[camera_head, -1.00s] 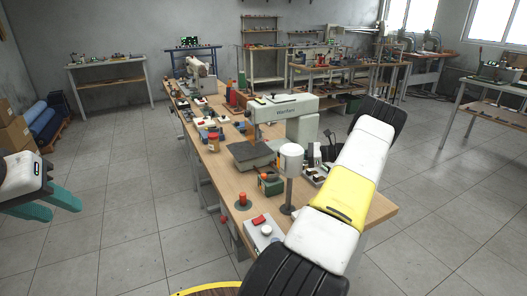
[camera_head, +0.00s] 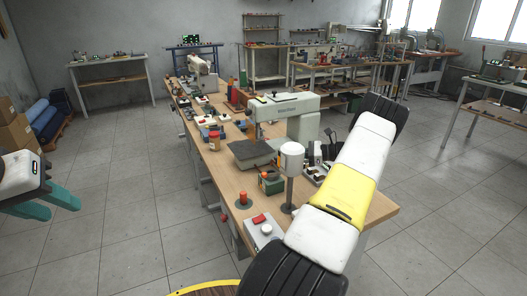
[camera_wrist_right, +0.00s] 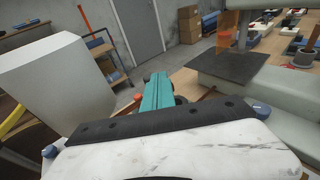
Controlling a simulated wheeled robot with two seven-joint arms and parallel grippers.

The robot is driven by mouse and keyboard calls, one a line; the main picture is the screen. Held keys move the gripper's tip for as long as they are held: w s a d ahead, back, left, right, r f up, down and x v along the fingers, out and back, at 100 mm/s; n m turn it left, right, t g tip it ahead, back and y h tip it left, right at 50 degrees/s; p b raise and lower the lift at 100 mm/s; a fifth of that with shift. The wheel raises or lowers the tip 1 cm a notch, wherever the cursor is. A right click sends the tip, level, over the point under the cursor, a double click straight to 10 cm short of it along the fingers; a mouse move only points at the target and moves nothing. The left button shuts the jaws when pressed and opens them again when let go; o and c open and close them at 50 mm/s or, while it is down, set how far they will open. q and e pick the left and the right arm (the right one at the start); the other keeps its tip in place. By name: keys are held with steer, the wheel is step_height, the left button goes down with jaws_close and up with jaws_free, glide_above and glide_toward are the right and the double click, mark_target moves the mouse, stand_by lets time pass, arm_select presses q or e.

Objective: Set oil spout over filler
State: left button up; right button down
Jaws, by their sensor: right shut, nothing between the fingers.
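I cannot make out for sure which thing is the oil spout or which is the filler. My right gripper (camera_wrist_right: 155,97) shows in the right wrist view, teal fingers together, holding nothing, near the bench edge and left of the machine's dark plate (camera_wrist_right: 236,66).
A white cylinder on a post (camera_head: 291,158) stands close to my right arm. A red-capped jar (camera_head: 214,140) stands further back.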

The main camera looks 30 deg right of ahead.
steer(key=v, duration=0.7)
steer(key=shift+s, duration=0.1)
